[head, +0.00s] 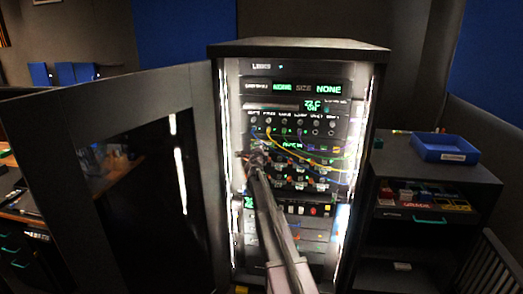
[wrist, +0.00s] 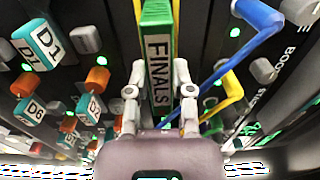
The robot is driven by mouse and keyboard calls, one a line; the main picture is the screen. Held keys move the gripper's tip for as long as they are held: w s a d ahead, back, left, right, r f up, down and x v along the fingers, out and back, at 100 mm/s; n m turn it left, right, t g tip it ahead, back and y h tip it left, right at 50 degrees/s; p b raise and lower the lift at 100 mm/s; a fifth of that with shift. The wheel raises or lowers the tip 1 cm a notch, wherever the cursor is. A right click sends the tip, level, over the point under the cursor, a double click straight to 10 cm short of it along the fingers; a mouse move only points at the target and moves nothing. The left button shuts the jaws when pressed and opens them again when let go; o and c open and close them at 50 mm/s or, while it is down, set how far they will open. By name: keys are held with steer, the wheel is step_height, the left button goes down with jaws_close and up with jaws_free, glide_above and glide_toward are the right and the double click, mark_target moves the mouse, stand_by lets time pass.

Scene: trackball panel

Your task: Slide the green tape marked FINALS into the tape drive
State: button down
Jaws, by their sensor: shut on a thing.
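The green tape marked FINALS (wrist: 159,22) is in the middle of the wrist view, its white label facing the camera and its far end running to the top edge. My gripper (wrist: 160,80) is shut on it, one finger on each side. In the head view my gripper (head: 252,160) is in front of the middle of the open rack (head: 300,48), near the left side of its panels. The tape is too small to make out there. I cannot tell which rack unit is the tape drive, or whether the tape touches a slot.
Blue and yellow cables (wrist: 262,22) hang close to the right of the tape. Teal-tagged plugs, such as D1 (wrist: 40,42), and orange plugs stick out at left. The rack's door (head: 130,180) stands open at left. A cabinet with a blue tray (head: 445,148) stands at right.

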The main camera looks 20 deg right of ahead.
steer(key=shift+w+d, duration=0.15)
steer(key=shift+w, duration=0.1)
steer(key=shift+c, duration=2.1)
jaws_free()
steer(key=shift+s, duration=0.1)
steer(key=v, duration=0.7)
steer(key=shift+s+r, duration=0.1)
